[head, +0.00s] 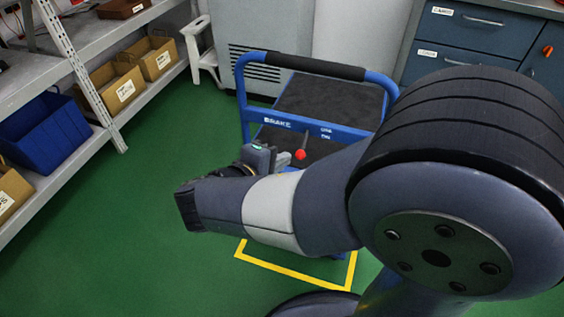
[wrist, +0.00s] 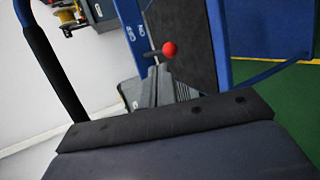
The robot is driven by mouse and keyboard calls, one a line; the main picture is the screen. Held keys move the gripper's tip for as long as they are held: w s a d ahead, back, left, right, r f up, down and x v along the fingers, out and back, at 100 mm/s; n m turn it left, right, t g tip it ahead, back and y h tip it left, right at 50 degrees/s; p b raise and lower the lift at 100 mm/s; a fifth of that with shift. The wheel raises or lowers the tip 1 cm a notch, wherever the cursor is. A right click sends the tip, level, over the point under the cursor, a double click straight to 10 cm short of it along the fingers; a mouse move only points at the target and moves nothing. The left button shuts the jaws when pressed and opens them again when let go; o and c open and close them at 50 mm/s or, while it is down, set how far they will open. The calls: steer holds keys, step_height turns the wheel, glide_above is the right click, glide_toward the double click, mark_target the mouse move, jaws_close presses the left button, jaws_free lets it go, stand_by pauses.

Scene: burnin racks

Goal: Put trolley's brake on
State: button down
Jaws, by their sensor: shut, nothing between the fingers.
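The blue trolley (head: 241,90) stands on the green floor with its black push handle (head: 315,66) towards me. Its brake lever ends in a red knob (head: 300,154) below a blue crossbar with white lettering that reads BRAKE at its left. The knob also shows in the wrist view (wrist: 169,48), beside a blue trolley part with white marks. My gripper (head: 284,160) is shut and empty, its tips close to the knob. In the wrist view the grey fingers (wrist: 163,84) lie just below the knob. I cannot tell whether they touch it. My arm hides the trolley's lower right.
A yellow floor marking (head: 297,274) runs under the trolley. Shelves with a blue bin (head: 50,132) and cardboard boxes (head: 118,87) stand at left. A grey cabinet (head: 255,35) is behind, and blue drawers (head: 470,35) are at back right. The floor at left is clear.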

steer(key=f+p+v, duration=0.1)
steer(key=v, duration=0.9)
steer(key=shift+s+a+f+p, duration=0.2)
steer(key=shift+s+f+p, duration=0.1)
steer(key=shift+p, duration=0.1)
steer(key=r+b+x, duration=0.1)
steer(key=b+x, duration=0.1)
steer(key=x, duration=0.9)
steer(key=shift+w+d+r, duration=0.3)
steer(key=shift+w+d, duration=0.05)
steer(key=shift+w, duration=0.2)
steer(key=shift+s+r, duration=0.1)
